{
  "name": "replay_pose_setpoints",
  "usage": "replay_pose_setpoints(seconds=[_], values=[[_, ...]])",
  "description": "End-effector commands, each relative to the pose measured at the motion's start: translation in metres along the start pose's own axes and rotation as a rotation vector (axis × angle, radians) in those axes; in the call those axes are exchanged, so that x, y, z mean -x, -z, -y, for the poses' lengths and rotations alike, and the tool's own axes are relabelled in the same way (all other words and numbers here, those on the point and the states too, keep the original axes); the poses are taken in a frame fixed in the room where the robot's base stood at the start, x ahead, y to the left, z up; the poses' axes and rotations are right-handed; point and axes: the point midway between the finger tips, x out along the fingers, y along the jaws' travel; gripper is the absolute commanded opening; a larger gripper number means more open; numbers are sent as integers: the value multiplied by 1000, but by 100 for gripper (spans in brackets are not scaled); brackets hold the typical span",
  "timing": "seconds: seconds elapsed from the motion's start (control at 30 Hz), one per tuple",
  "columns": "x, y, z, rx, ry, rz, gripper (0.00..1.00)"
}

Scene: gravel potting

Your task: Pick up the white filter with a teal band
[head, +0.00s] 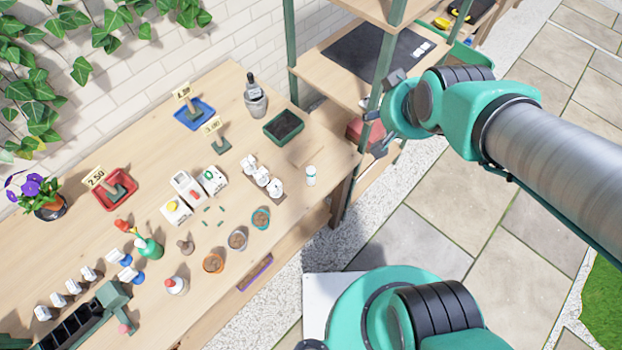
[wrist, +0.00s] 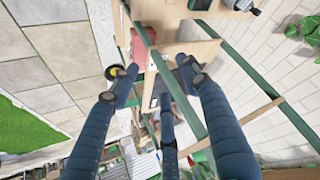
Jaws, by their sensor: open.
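The white filter with a teal band (head: 311,176) stands upright near the right end of the wooden table, in the head view. It stands apart from the other things, just right of a row of white pieces on a wooden strip. My gripper (head: 374,132) is to the right of it and higher in the picture, beside the green shelf post. I cannot make out the filter in the wrist view.
The row of white pieces (head: 263,179) stands close left of the filter. A dark green tray (head: 268,137) is behind it, and small pots (head: 237,240) are in front. The green shelf post (head: 379,75) stands near my gripper. Bare tabletop (head: 335,150) surrounds the filter's right side.

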Motion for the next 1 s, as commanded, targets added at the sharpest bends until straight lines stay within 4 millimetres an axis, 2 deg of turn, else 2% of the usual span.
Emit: replay_pose_setpoints(seconds=[0.03, 0.2, 0.37, 0.5, 0.7, 0.8, 1.0], values=[[-25, -4, 6, 7, 9, -5, 46], [-93, -12, 26, 22, 38, -60, 46], [-152, -34, 45, 34, 67, -111, 46], [-196, -62, 61, 44, 95, -156, 46], [-244, -116, 81, 58, 137, -218, 46], [-260, -142, 87, 63, 158, -250, 46], [-278, -176, 97, 99, 196, -325, 46]])
